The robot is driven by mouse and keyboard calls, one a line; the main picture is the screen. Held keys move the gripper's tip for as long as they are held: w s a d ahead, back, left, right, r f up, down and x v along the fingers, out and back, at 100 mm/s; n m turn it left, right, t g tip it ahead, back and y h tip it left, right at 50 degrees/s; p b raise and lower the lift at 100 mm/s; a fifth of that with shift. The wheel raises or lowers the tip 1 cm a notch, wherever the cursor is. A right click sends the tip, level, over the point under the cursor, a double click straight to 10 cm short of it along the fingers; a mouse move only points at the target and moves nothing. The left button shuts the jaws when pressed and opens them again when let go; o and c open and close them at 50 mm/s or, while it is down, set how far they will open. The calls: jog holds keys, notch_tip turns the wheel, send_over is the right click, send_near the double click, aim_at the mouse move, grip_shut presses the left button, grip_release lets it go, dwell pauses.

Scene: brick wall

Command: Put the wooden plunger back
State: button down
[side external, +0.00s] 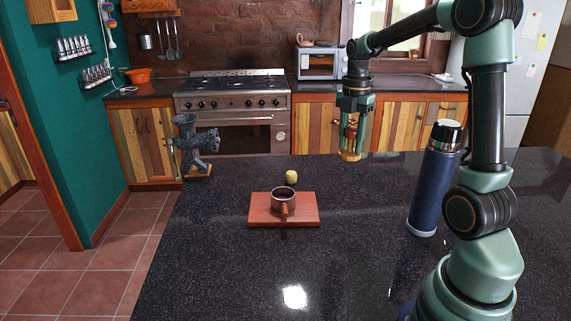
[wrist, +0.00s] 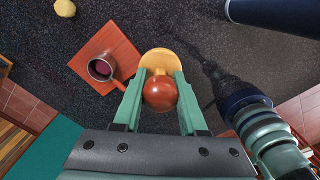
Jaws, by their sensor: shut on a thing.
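My gripper (side external: 354,122) is shut on the wooden plunger (side external: 349,155), held upright in the air above the far right part of the counter. In the wrist view, the plunger's reddish-brown ball knob (wrist: 159,94) sits between the green fingers (wrist: 158,100), with its pale yellow-tan disc beyond. A dark grey hand-cranked grinder (side external: 187,143) stands at the far left edge of the counter, well left of my gripper. Its top opening cannot be made out clearly.
A reddish wooden board (side external: 258,212) bears a cup (side external: 283,206) with dark red contents. A small yellow fruit (side external: 291,177) lies behind it. A tall blue flask (side external: 432,185) stands right of my gripper, near my arm. The front counter is clear.

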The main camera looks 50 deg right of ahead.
jog(key=shift+s, duration=0.35)
notch_tip(320, 180, down, 20)
jog(key=shift+r, duration=0.1)
dwell(0.4)
jog(key=shift+c, duration=2.3)
grip_release()
notch_tip(320, 180, up, 12)
jog(key=s+a+r+m+t, duration=0.2)
jog(key=a+r+m, duration=0.3)
jog(key=a+m, duration=0.4)
jog(key=s+a+r+m+t, duration=0.3)
jog(key=a+r+m, duration=0.3)
jog(key=a+m, duration=0.3)
jog(key=a, duration=0.3)
jog(key=shift+a+r+t, duration=0.15)
jog(key=shift+t, duration=0.15)
